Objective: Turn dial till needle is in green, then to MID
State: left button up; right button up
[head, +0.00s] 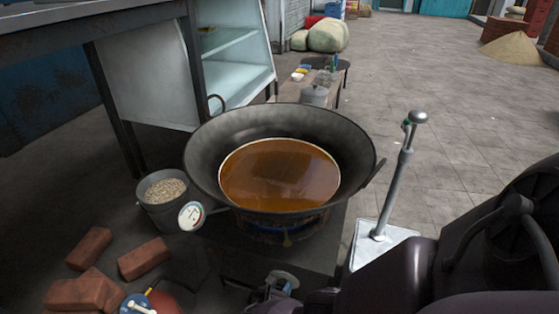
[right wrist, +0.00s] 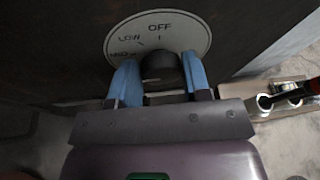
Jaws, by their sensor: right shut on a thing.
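In the right wrist view my right gripper (right wrist: 160,76) has its two blue fingers on either side of a dark round knob (right wrist: 160,66) and is shut on it. Behind the knob is a white dial plate (right wrist: 182,32) with OFF at the top, LOW at upper left and a partly covered MID at left. The knob's pointer cannot be made out. In the head view a round white gauge (head: 191,216) sits at the pan's left front; its needle is too small to read against the coloured marks. My left gripper is not in view.
A black wok (head: 345,142) of brown liquid (head: 280,175) stands on a burner (head: 283,228). A bucket of grain (head: 164,190) and bricks (head: 143,258) lie left. A metal-handled tool (head: 397,178) stands right. A glass cabinet (head: 236,65) is behind; open floor lies back right.

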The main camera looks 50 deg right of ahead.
jog(key=shift+f+n+g+h+b, duration=0.2)
jog(key=shift+n+g+h+b, duration=0.3)
jog(key=shift+n, duration=0.7)
jog(key=shift+w+n+g+b, duration=0.1)
jog(key=shift+n+g+b, duration=0.2)
jog(key=shift+n, duration=0.3)
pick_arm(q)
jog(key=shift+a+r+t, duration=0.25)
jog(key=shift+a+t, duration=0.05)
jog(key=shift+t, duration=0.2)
pick_arm(e)
jog(key=shift+r, duration=0.1)
jog(key=o, duration=0.9)
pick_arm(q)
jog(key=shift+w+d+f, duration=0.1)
pick_arm(e)
jog(key=shift+o, duration=0.2)
